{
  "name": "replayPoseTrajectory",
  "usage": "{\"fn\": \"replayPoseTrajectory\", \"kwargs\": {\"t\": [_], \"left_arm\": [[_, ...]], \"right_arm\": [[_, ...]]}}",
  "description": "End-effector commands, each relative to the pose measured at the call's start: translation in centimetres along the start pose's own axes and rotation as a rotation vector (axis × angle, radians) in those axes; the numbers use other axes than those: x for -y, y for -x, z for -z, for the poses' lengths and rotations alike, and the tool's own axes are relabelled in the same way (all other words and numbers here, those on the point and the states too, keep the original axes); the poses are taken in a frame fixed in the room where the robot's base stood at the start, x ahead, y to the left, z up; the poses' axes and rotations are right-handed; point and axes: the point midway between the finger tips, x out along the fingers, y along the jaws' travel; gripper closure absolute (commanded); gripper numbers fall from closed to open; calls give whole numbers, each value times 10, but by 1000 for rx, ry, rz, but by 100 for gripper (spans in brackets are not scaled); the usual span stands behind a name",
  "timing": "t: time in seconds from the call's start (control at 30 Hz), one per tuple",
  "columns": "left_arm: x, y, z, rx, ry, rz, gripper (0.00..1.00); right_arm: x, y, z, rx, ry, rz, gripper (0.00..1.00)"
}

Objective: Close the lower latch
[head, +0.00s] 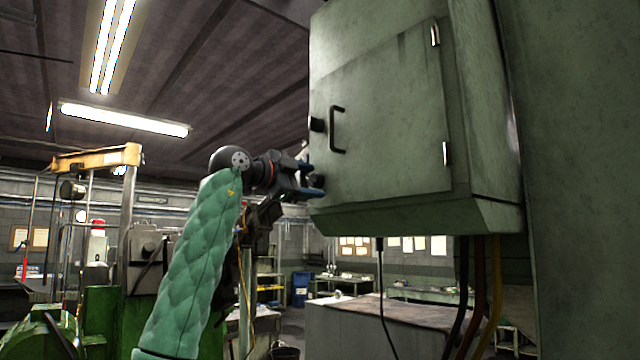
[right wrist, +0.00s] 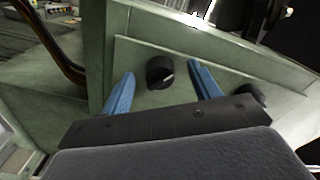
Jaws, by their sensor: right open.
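The lower latch is a short black knob near the lower left edge of the green cabinet door (head: 390,130). In the right wrist view the lower latch (right wrist: 160,72) stands between the two blue fingertips, with a gap visible on each side. My right gripper (head: 313,179) is open at the cabinet's lower left edge, and its fingers partly hide the latch in the head view. The right gripper (right wrist: 161,73) also shows in the right wrist view, pointing at the door. The upper latch (head: 316,124) is a similar black knob higher on the door. My left gripper is not in view.
A black door handle (head: 337,130) sticks out right of the upper latch. Cables (head: 466,290) hang below the cabinet. A workbench (head: 390,312) stands beneath. A green and yellow machine (head: 100,250) stands at the left.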

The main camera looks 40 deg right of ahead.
Motion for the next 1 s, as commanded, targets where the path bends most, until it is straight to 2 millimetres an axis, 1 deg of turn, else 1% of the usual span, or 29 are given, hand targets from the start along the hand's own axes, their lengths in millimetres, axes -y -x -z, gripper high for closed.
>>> {"fn": "replayPoseTrajectory", "kwargs": {"t": [0.1, 0.13, 0.43, 0.57, 0.77, 0.9, 1.0], "left_arm": [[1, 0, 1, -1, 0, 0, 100], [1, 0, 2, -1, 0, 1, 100], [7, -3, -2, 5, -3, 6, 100], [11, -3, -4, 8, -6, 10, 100], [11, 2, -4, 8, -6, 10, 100], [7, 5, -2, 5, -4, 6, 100], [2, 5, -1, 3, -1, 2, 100]], "right_arm": [[0, 0, 0, 0, 1, 0, 38], [0, 0, 0, 0, 1, 0, 40], [0, 0, 0, 0, 2, 0, 99], [0, 0, 0, -1, 14, 0, 100], [1, 0, 1, -2, 178, 0, 100], [1, 0, 1, -1, 293, 0, 100], [0, 0, 1, -1, 331, 1, 100]]}}
